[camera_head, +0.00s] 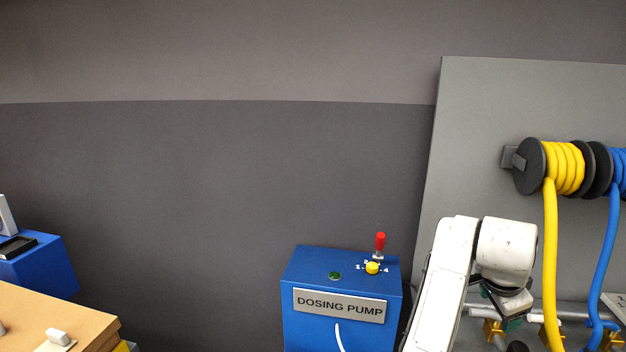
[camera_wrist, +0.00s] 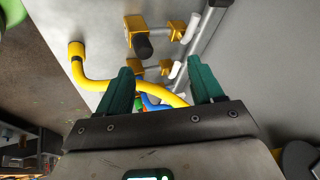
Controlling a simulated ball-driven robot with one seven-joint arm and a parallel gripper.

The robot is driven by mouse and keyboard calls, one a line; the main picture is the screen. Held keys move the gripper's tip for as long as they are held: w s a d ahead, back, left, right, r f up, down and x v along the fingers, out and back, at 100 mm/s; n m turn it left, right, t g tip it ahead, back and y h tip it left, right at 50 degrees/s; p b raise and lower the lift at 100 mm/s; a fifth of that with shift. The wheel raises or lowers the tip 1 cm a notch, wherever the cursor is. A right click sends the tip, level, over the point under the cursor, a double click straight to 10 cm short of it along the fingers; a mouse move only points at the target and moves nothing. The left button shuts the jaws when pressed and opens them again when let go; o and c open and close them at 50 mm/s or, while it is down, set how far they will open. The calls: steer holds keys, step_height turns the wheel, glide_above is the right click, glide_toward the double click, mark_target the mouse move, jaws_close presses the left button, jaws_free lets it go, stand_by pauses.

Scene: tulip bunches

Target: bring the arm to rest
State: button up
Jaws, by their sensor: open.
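My arm (camera_head: 443,285) rises at the lower right of the head view, bent at a white joint, with its lower end pointing down in front of the grey panel. My gripper (camera_wrist: 161,66) shows in the wrist view with two green fingers spread apart. I see nothing held between them. A yellow hose (camera_wrist: 95,84) and a blue hose pass beyond the fingers; the wrist view does not show clearly how far off they are. In the head view the fingers are mostly hidden behind the arm's end.
A blue dosing pump box (camera_head: 299,268) with a red-knobbed lever (camera_head: 380,242) stands just left of my arm. A yellow hose reel (camera_head: 565,168) and its hanging hose (camera_head: 551,250) are to the right. Brass valves (camera_wrist: 134,28) sit on pipes near the gripper. A wooden top (camera_head: 50,312) is lower left.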

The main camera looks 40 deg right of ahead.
steer(key=w+a+f+n+t, duration=0.4)
steer(key=w+a+f+n, duration=0.3)
steer(key=a+n, duration=0.55)
steer(key=s+a+f+n+y, duration=0.25)
steer(key=a+f+n, duration=0.3)
steer(key=a, duration=0.35)
steer(key=s+a+f+n+y, duration=0.25)
steer(key=a+f+n, duration=0.3)
steer(key=a, duration=0.45)
steer(key=s+f+g+b, duration=0.1)
steer(key=s+f+b, duration=0.4)
steer(key=f, duration=0.3)
steer(key=s+f+g+b, duration=0.2)
steer(key=s+f+b, duration=0.3)
steer(key=f, duration=0.3)
steer(key=shift+s+d+f+n+y, duration=0.15)
steer(key=shift+s+d+n+y, duration=0.1)
steer(key=shift+d+n+y, duration=0.1)
